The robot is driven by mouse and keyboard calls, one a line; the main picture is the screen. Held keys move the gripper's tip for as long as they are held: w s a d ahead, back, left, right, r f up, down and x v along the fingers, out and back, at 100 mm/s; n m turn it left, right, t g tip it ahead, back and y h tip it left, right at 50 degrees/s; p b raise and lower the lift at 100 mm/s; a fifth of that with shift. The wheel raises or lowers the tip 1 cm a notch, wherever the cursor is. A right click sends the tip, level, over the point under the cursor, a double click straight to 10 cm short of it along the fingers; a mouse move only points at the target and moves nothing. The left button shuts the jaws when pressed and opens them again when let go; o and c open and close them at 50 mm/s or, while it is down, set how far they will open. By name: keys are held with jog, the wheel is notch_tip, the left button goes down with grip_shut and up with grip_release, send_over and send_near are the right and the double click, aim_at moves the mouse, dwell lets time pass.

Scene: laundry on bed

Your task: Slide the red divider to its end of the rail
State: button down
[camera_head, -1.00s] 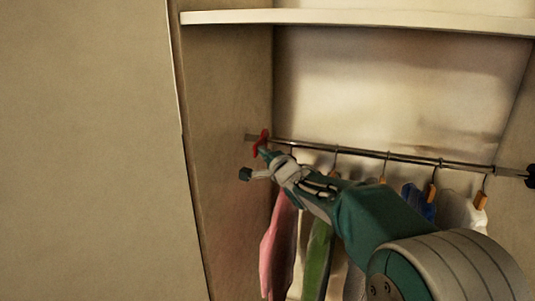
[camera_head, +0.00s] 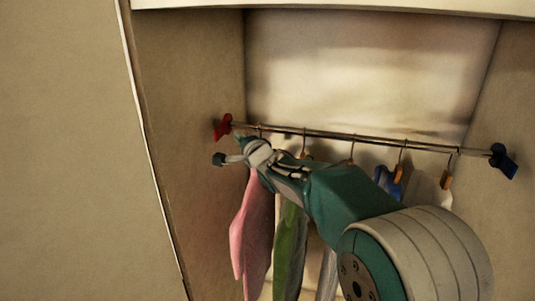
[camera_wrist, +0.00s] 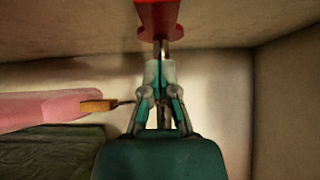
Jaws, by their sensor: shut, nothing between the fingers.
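The red divider (camera_head: 223,127) sits at the far left end of the metal rail (camera_head: 330,136), close to the left wall. It also shows at the top of the wrist view (camera_wrist: 157,15), straight ahead of the fingertips. My gripper (camera_head: 240,147) is just right of the divider and slightly below the rail. In the wrist view my gripper (camera_wrist: 158,66) has its fingertips together with nothing between them. A small gap seems to lie between the fingertips and the divider; I cannot tell for sure whether they touch.
A dark blue divider (camera_head: 503,161) is at the rail's right end. Several garments hang between, including a pink one (camera_head: 252,228) and a green one (camera_head: 290,245), below and beside my arm. A shelf (camera_head: 340,8) runs above. The closet's left wall (camera_head: 190,90) is close.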

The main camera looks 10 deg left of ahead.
jog(key=s+d+f+n+h, duration=0.1)
jog(key=s+d+h, duration=0.2)
jog(key=s+d, duration=0.5)
jog(key=s+d+n+g+h, duration=0.1)
jog(key=s+d+h, duration=0.2)
jog(key=d, duration=0.8)
jog(key=s+d+f+n+h, duration=0.1)
jog(key=s+d+h, duration=0.4)
jog(key=d, duration=0.5)
jog(key=s+d+f+n+g, duration=0.2)
jog(key=s, duration=0.5)
jog(key=s+d+f+n+g, duration=0.2)
jog(key=s+d+f, duration=0.1)
jog(key=s, duration=0.4)
jog(key=s+d+f+n+g, duration=0.2)
jog(key=s+d+f+g, duration=0.1)
jog(key=s, duration=0.5)
jog(key=shift+f+n+h, duration=0.2)
jog(key=shift+n+h, duration=0.2)
jog(key=shift+w, duration=0.1)
